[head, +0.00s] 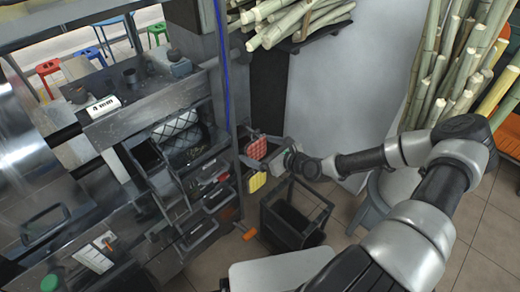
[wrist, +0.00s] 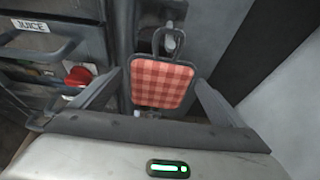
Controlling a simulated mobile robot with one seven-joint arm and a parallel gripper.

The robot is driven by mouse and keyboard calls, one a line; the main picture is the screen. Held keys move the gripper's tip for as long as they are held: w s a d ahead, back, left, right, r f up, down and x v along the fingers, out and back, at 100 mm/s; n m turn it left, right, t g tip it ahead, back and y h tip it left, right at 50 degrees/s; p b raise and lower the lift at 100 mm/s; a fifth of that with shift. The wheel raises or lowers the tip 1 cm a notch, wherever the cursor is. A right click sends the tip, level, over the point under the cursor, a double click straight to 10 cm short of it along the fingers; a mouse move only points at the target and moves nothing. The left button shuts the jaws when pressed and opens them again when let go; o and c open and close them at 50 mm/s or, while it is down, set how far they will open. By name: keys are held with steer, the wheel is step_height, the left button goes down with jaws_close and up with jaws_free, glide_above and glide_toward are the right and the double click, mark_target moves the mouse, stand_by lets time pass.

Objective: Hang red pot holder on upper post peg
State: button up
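The red checked pot holder (wrist: 161,86) faces me in the wrist view, upright against the dark post (wrist: 122,45). Its dark loop (wrist: 179,36) is at the top, around or right beside a pale-tipped peg (wrist: 169,43). My gripper (wrist: 158,78) is open, one finger on each side of the pot holder, with gaps between both fingers and its edges. In the head view the red pot holder (head: 257,149) is at the post, with my gripper (head: 262,153) in front of it. Whether the loop fully encircles the peg is hard to tell.
A yellow pot holder (head: 257,182) hangs lower on the post. Drawers (head: 205,205) are left of it, one labelled JUICE (wrist: 30,26), with a red knob (wrist: 78,76) nearby. A dark crate (head: 290,222) stands on the floor below; cane stalks (head: 290,20) lie on a shelf above.

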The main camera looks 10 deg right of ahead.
steer(key=p+v, duration=0.2)
steer(key=v, duration=1.5)
steer(key=shift+s+d, duration=0.2)
